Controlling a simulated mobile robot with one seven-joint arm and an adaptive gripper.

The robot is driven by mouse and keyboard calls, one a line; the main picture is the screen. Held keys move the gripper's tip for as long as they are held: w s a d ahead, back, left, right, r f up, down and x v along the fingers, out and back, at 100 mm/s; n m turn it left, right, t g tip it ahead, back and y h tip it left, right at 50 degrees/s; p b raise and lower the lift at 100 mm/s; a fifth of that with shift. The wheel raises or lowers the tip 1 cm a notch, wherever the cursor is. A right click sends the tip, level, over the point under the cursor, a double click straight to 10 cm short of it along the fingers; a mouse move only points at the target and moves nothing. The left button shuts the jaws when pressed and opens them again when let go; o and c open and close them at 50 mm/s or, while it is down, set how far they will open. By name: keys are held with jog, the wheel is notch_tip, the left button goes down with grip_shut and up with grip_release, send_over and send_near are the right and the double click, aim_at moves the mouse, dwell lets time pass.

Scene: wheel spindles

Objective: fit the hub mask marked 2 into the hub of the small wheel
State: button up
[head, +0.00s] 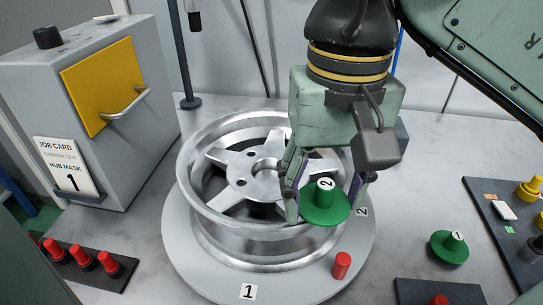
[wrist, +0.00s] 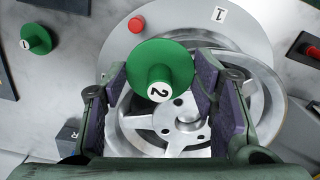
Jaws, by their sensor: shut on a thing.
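The green hub mask marked 2 (head: 325,207) is a round disc with a knob bearing a white 2 label. It also shows in the wrist view (wrist: 163,62). My gripper (head: 325,200) is shut on it, with the fingers at opposite sides of the disc. The mask is held above the near right side of a silver five-spoke wheel (head: 225,230), off to the side of its hub (head: 265,178). The wheel lies face up on a grey round plate (head: 187,262) and also shows in the wrist view (wrist: 140,123). Only this wheel is seen.
A green mask marked 1 (head: 449,247) lies on the table at right. A red peg (head: 341,265) stands on the plate near label 1 (head: 248,291). Several red pegs sit in a dark rack (head: 112,283). A grey cabinet's job card (head: 68,168) reads "hub mask 1".

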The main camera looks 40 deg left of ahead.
jog(key=p, duration=0.2)
send_over(267, 179)
jog(key=shift+d+f, duration=0.1)
jog(key=shift+f, duration=0.45)
jog(key=shift+w+f, duration=0.15)
notch_tip(267, 179, down, 3)
jog(key=shift+f+p, duration=0.2)
jog(key=shift+p, duration=0.35)
jog(key=shift+o, duration=0.2)
jog(key=shift+s+f+b, duration=0.25)
jog(key=shift+f+b, duration=0.3)
jog(key=shift+f, duration=0.2)
jog(key=shift+c, duration=1)
jog(key=o, duration=1.1)
jog(key=shift+c, duration=0.2)
jog(key=shift+o, duration=1.3)
jog(key=shift+w+f, duration=0.15)
jog(key=shift+f, duration=0.05)
jog(key=shift+o, duration=0.2)
jog(key=shift+r, duration=0.15)
jog(key=shift+r, duration=0.15)
